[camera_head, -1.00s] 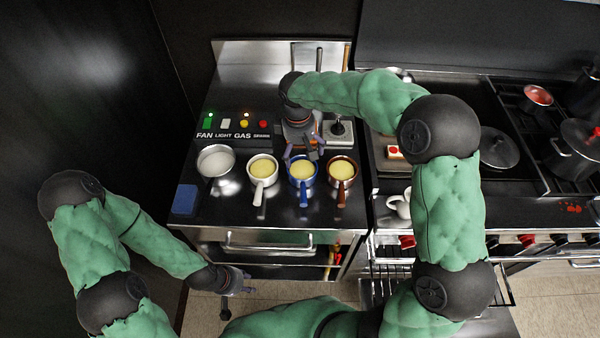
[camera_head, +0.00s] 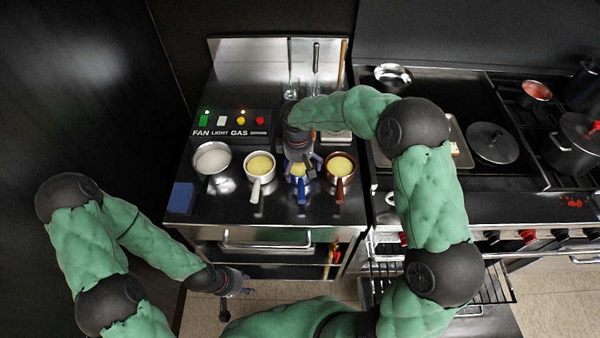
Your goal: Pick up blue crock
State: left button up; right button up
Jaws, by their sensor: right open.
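The blue crock (camera_head: 299,184) stands upright on the steel counter, between a white crock and a brown crock. It has a blue handle pointing toward the front and yellow contents, partly hidden now. My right gripper (camera_head: 302,166) is over the blue crock, pointing down, with its fingers open around or just above the rim. I cannot tell whether the fingers touch it. My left gripper (camera_head: 238,284) is low in front of the counter, away from the crocks, and its finger opening is too small to tell.
The white crock (camera_head: 260,166) is close on the left and the brown crock (camera_head: 341,167) close on the right. A steel bowl (camera_head: 212,159) and a blue sponge (camera_head: 181,198) are further left. A control panel (camera_head: 232,124) stands behind. The counter's front strip is clear.

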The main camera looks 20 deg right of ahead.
jog(key=c, duration=1.2)
jog(key=shift+r, duration=0.15)
